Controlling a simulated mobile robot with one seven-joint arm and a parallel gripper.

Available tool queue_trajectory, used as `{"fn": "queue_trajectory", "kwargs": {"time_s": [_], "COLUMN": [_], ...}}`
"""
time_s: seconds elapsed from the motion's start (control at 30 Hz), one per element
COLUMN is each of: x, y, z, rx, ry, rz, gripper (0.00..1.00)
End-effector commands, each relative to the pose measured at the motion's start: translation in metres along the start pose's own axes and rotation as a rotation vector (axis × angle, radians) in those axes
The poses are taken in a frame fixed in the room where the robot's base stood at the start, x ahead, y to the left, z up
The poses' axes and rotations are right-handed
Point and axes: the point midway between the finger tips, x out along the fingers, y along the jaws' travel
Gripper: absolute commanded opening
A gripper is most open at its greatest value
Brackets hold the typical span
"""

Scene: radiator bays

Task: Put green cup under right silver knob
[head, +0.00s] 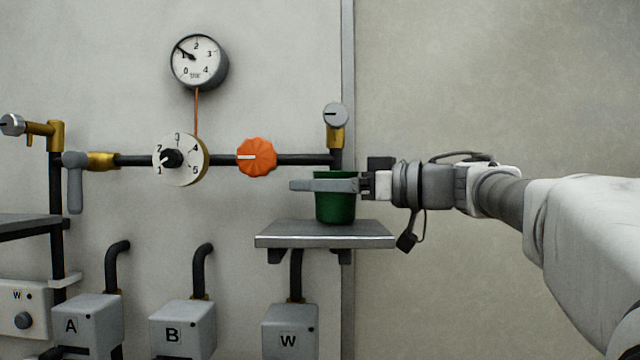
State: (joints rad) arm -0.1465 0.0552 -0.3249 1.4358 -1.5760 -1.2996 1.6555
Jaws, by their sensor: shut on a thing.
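The green cup (335,209) is upright at the right shelf (325,236), its base at or just above the shelf top; I cannot tell if it touches. My gripper (325,185) reaches in from the right and is shut on the cup near its rim, and a finger hides part of the upper cup. The right silver knob (335,115) sits on a brass fitting above the cup, roughly in line with it. The left silver knob (12,124) is on a brass valve at the far left.
A horizontal black pipe (225,160) carries a grey lever (74,182), a numbered dial (180,159) and an orange knob (256,157). A gauge (198,61) hangs above. Boxes A (86,322), B (182,325) and W (290,330) stand below. A dark shelf (30,228) is at left.

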Motion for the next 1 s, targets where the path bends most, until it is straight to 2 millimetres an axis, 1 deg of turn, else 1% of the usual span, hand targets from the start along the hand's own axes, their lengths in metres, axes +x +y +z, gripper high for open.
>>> {"fn": "queue_trajectory", "kwargs": {"time_s": [0.17,0.33,0.37,0.4,0.43,0.67,0.77,0.87,1.0], "x": [0.000,0.000,0.000,0.000,0.000,0.000,0.000,-0.014,-0.043], "y": [0.000,0.000,0.000,0.000,0.000,0.000,0.000,0.001,0.001], "z": [0.000,0.004,0.004,0.003,0.003,0.003,-0.001,0.000,0.001], "rx": [0.000,0.001,0.000,0.000,0.000,0.000,-0.001,-0.001,0.000], "ry": [0.000,0.001,0.001,0.001,0.001,0.001,0.001,0.001,0.001], "rz": [-0.001,-0.001,-0.001,-0.001,-0.001,-0.001,-0.001,0.003,0.004], "gripper": [0.29,0.29,0.88,0.95,1.00,1.00,1.00,1.00,1.00]}}
